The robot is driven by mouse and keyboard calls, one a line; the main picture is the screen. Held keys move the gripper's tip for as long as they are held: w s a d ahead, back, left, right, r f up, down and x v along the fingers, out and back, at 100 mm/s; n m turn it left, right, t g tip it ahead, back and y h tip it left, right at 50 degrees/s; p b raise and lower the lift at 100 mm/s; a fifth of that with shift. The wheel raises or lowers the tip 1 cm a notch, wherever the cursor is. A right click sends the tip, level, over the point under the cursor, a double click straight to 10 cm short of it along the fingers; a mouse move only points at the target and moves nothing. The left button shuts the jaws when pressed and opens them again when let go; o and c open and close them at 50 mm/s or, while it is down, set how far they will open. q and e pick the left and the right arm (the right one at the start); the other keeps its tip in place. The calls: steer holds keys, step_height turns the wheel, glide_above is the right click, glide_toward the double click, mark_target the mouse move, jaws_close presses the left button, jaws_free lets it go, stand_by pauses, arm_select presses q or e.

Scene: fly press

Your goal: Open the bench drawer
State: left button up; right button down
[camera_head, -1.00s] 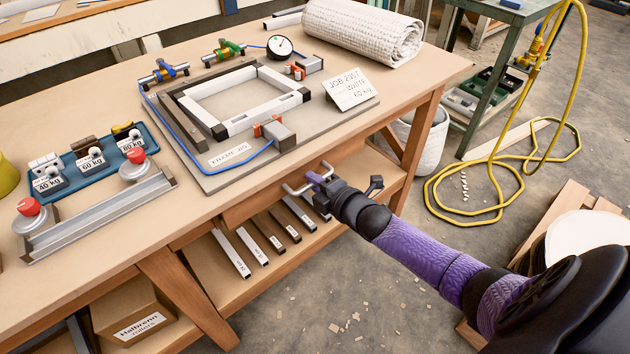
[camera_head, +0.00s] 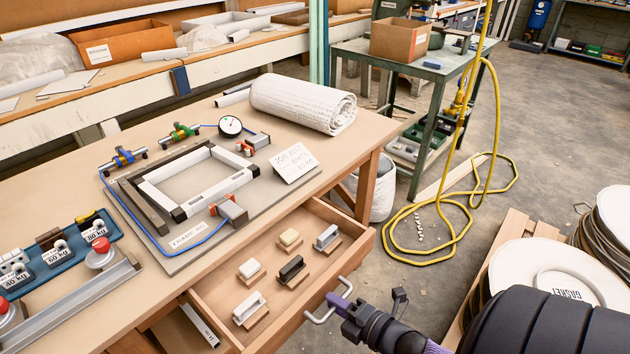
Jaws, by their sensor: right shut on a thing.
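The bench drawer (camera_head: 366,240) stands well out from under the workbench top (camera_head: 75,165). Inside it lie several small blocks on wooden bases, in white, cream, black and grey. A metal bow handle (camera_head: 322,317) is on its front face. My right gripper (camera_head: 340,302) is shut on the handle, in front of the drawer at the lower middle of the view. My left gripper is out of view.
A press fixture with a white frame (camera_head: 238,182) and a rolled white cloth (camera_head: 303,103) are on the bench. A yellow hose (camera_head: 463,241) lies on the floor. A pallet with white discs (camera_head: 545,265) stands at the right.

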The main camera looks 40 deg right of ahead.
steer(key=shift+f+p+v, duration=0.2)
steer(key=shift+f+v, duration=0.05)
steer(key=shift+v, duration=1)
steer(key=shift+f+p+v, duration=0.15)
steer(key=shift+f+v, duration=0.1)
steer(key=shift+v, duration=1)
steer(key=shift+s, duration=0.1)
steer(key=c, duration=0.7)
jaws_free()
steer(key=a+p+v, duration=0.1)
steer(key=p+v, duration=0.1)
steer(key=v, duration=0.7)
steer(key=shift+s+d, duration=0.4)
steer(key=shift+d, duration=0.1)
